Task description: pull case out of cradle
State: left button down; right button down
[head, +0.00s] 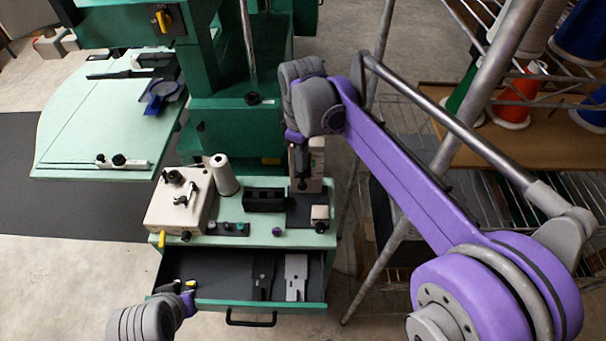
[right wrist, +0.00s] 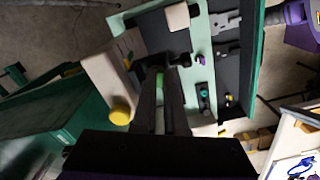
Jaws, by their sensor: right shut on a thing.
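My right gripper (right wrist: 163,78) reaches down over the right end of the pale green cabinet top, at a cream and black device (head: 317,165). Its dark fingers are shut on what I take to be the case; the fingers and wrist hide most of it. I cannot make out the cradle's edges or tell whether the case still touches it. A dark base (head: 299,212) with a cream block (head: 320,213) lies below the gripper in the head view. My left gripper (head: 188,286) is at the left of the open drawer; its jaws are too small to read.
The open drawer (head: 225,281) holds flat dark and light metal parts. A cream box (head: 178,210), a white thread cone (head: 223,175) and a black block (head: 265,200) stand on the cabinet top. A wire rack with spools (head: 517,95) is at the right.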

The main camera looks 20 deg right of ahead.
jog(key=shift+w+a+r+p, duration=0.1)
jog(key=shift+r+p, duration=0.35)
jog(key=shift+r, duration=0.35)
pick_arm(q)
jog(key=shift+w+r+p, duration=0.2)
jog(key=shift+r, duration=0.35)
jog(key=shift+w+r+p, duration=0.15)
jog(key=shift+w+r, duration=0.05)
jog(key=shift+r, duration=0.35)
pick_arm(e)
jog(key=shift+r, duration=0.5)
